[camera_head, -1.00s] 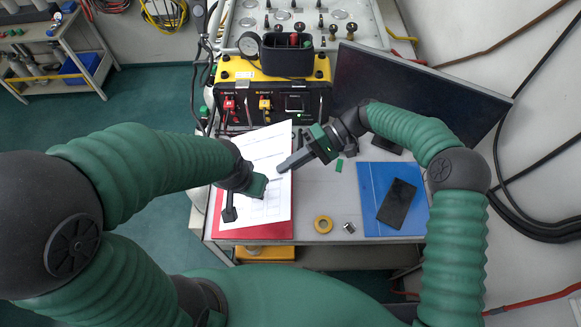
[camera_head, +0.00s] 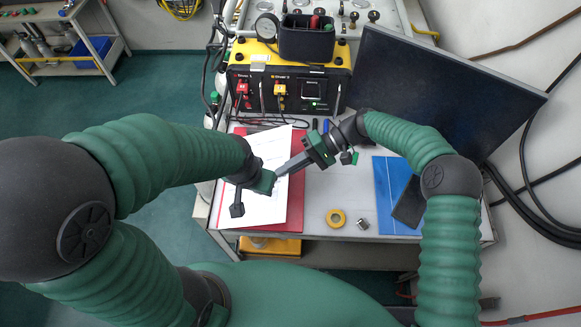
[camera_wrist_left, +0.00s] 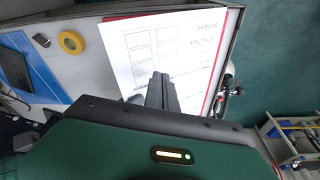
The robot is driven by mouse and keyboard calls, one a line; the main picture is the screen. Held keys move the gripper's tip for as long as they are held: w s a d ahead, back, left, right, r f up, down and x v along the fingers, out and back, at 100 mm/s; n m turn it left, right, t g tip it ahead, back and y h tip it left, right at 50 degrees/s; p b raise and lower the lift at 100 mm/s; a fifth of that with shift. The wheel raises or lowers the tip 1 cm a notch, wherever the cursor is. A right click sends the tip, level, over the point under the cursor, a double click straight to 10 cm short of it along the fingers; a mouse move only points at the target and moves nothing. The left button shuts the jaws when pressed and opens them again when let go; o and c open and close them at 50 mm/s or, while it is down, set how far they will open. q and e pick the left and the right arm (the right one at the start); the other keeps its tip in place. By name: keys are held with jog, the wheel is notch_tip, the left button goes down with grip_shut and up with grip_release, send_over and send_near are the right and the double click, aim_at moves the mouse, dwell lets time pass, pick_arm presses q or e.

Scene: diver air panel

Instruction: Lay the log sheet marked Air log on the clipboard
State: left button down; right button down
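A white printed sheet (camera_head: 258,205) lies over a red board (camera_head: 296,200), whose red shows along its right and lower edges. The left hand covers part of the sheet.
A yellow tape roll (camera_head: 336,217) and a small metal piece (camera_head: 363,224) lie right of the board. Further right is a blue board (camera_head: 387,192) with a dark tablet (camera_head: 408,203). A yellow-black panel (camera_head: 310,85) and a large dark screen (camera_head: 440,85) stand behind.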

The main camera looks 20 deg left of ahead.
jog(key=shift+a, duration=0.15)
jog(key=shift+d, duration=0.3)
jog(key=c, duration=1.7)
grip_release()
jog(key=shift+c, duration=0.2)
jog(key=shift+o, duration=0.7)
jog(key=shift+a, duration=0.1)
jog(key=shift+o, duration=1.4)
jog(key=shift+w+d, duration=0.15)
jog(key=shift+d, duration=0.4)
jog(key=shift+w+d, duration=0.15)
jog(key=shift+d, duration=0.35)
jog(key=w+d, duration=0.1)
jog(key=d, duration=0.4)
jog(key=shift+w+d+b, duration=0.3)
jog(key=shift+d, duration=0.1)
